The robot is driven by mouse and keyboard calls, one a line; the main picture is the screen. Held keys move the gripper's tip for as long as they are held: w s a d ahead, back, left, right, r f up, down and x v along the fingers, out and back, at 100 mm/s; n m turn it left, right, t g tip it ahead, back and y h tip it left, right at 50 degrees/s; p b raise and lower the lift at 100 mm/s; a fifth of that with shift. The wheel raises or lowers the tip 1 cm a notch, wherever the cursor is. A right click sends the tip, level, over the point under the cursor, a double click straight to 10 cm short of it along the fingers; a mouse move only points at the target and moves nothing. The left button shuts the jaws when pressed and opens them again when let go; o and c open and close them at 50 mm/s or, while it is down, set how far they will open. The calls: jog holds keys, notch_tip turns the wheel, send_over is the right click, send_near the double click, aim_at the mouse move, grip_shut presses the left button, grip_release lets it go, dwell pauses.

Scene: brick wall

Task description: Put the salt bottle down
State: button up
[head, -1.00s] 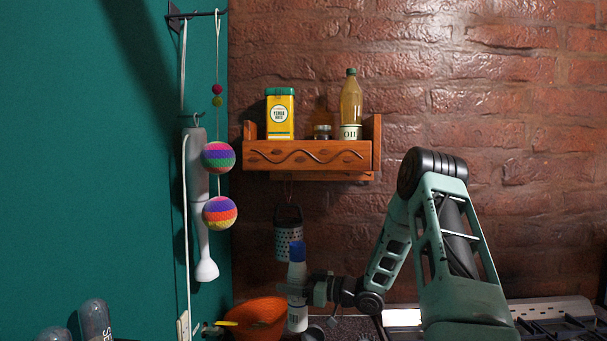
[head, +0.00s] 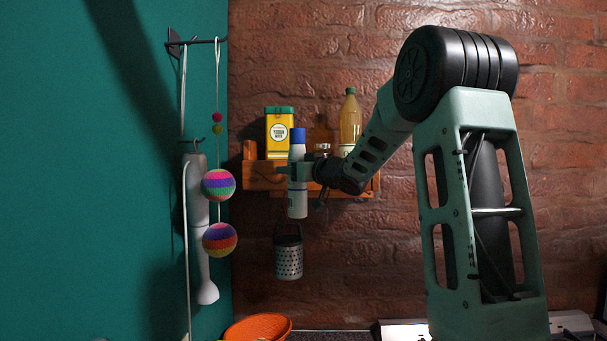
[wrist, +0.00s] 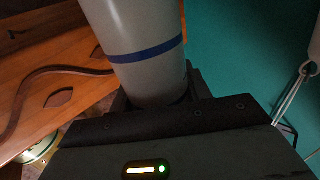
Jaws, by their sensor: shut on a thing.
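The salt bottle (head: 297,202) is white with a blue cap and stands upright in my gripper (head: 300,172) in the head view. My gripper is shut on it at its middle, in front of the wooden wall shelf (head: 263,178). In the wrist view the bottle (wrist: 145,75) shows as a pale cylinder with a blue band, between the fingers. The shelf (wrist: 60,70) fills the left of that view. The bottle's lower end hangs below the shelf front in the head view.
A yellow tin (head: 280,140) and an oil bottle (head: 350,122) stand on the shelf, with a small jar (head: 323,147) between them. A grater (head: 288,260) hangs below. Colourful balls (head: 218,184) hang at left. An orange bowl (head: 258,328) sits low down.

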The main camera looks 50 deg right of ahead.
jog(key=s+a+r+m+h+p, duration=0.1)
jog(key=s+r+h, duration=0.1)
jog(key=r, duration=0.7)
jog(key=s+a+r+m+h+p, duration=0.1)
jog(key=s+r, duration=0.1)
jog(key=r, duration=0.6)
jog(key=w+d+p, duration=0.7)
jog(key=w+d, duration=0.6)
jog(key=d, duration=0.1)
notch_tip(320, 180, down, 7)
jog(key=b, duration=0.1)
jog(key=shift+d+r+g+b, duration=0.2)
jog(key=shift+d+g+b, duration=0.05)
jog(key=shift+g+b, duration=0.1)
jog(key=shift+f, duration=0.15)
jog(key=o, duration=1.3)
jog(key=shift+f, duration=0.1)
jog(key=shift+o, duration=0.2)
jog(key=shift+s, duration=0.1)
jog(key=b+v, duration=0.4)
jog(key=v, duration=0.7)
jog(key=shift+s+a+b, duration=0.2)
jog(key=shift+s+b, duration=0.15)
